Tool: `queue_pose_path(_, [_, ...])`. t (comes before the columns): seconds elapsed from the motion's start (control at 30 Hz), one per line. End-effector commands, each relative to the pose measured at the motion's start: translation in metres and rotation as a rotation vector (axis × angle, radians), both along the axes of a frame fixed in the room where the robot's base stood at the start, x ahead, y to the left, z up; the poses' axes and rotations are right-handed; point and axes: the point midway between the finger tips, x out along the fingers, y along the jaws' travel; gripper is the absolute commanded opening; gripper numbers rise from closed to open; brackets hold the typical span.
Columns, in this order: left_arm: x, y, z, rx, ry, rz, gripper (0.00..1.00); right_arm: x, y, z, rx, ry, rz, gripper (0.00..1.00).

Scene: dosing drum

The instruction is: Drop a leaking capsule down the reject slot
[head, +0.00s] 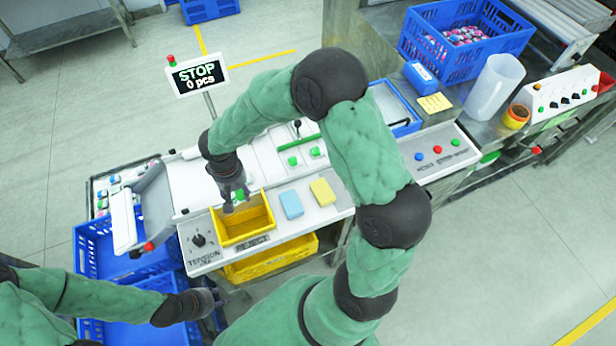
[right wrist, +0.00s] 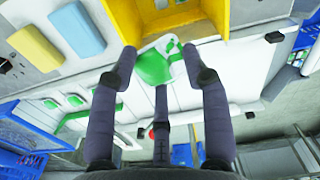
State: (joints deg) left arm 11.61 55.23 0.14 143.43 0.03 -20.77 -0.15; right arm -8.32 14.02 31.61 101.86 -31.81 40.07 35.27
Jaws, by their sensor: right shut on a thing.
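My right gripper (head: 236,192) is shut on a green and white capsule (right wrist: 152,68). In the right wrist view the right gripper (right wrist: 160,75) has its fingers around it, and a little green shows in the head view. I cannot tell from the picture whether it leaks. The gripper is at the back edge of the yellow opening (head: 246,238) labelled REJECT, which also shows at the top of the right wrist view (right wrist: 128,18). My left gripper (head: 212,300) is low at the left, over blue crates, and its fingers are too small to read.
A blue pad (head: 291,205) and a yellow pad (head: 322,192) lie right of the opening. A yellow crate (head: 270,264) sits below it. A tension knob (head: 198,240) is on its left. A STOP display (head: 197,76) reads 0 pcs. A blue crate (head: 470,65) holds many capsules.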

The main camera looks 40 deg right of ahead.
Motion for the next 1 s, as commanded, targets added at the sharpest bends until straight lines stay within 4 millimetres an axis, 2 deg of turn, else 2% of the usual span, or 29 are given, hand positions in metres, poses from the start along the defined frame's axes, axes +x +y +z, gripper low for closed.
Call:
queue_pose_path(0.07, [0.000, 0.000, 0.001, 0.000, 0.000, 0.000, 0.40, 0.000, 0.000, 0.001, 0.000, 0.000, 0.000, 0.34])
queue_pose_path(0.1, [0.000, 0.000, 0.001, 0.000, 0.000, 0.000, 0.40, 0.000, 0.000, 0.001, 0.000, 0.000, 0.000, 0.50])
queue_pose_path(0.2, [0.000, 0.000, 0.001, 0.000, 0.000, 0.000, 0.40, 0.000, 0.000, 0.001, 0.000, -0.001, 0.000, 0.75])
queue_pose_path(0.53, [0.000, 0.000, 0.001, 0.000, -0.001, 0.000, 0.40, 0.000, 0.000, 0.001, 0.000, -0.001, 0.000, 0.75])
queue_pose_path(0.67, [0.000, 0.000, 0.000, 0.000, -0.001, 0.000, 0.40, 0.001, 0.000, 0.010, 0.001, -0.004, -0.002, 0.75])
queue_pose_path(0.77, [0.000, 0.000, 0.000, 0.000, -0.001, 0.000, 0.40, 0.001, 0.000, 0.024, 0.000, -0.005, -0.001, 0.75])
queue_pose_path(1.0, [0.000, 0.000, 0.001, 0.000, 0.000, 0.000, 0.40, 0.002, 0.000, 0.072, 0.001, -0.006, 0.000, 0.75])
